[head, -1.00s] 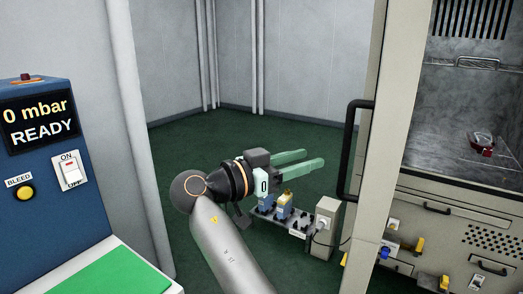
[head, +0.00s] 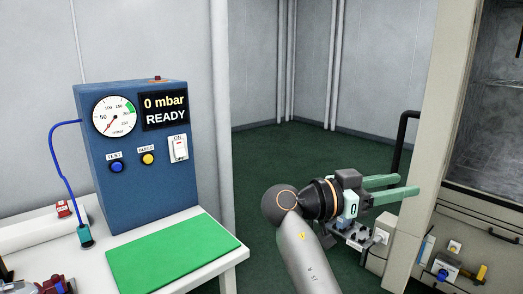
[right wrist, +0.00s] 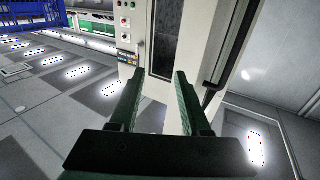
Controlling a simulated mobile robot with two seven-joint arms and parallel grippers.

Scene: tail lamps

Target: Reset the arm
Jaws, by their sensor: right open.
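My right gripper (head: 395,188) is in the head view at right of centre, its two green fingers apart and pointing right towards the beige cabinet. Nothing is between the fingers. In the right wrist view the same gripper (right wrist: 160,100) shows its fingers apart and empty, with a tall pale cabinet and its dark handle beyond them. My right arm reaches up from the bottom of the head view. My left gripper is not in view.
A blue test box (head: 145,180) with a gauge and a "0 mbar READY" display stands on a white table with a green mat (head: 172,254). A beige cabinet (head: 440,130) with a black handle (head: 402,150) stands at right. Green floor (head: 270,158) lies open behind my arm.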

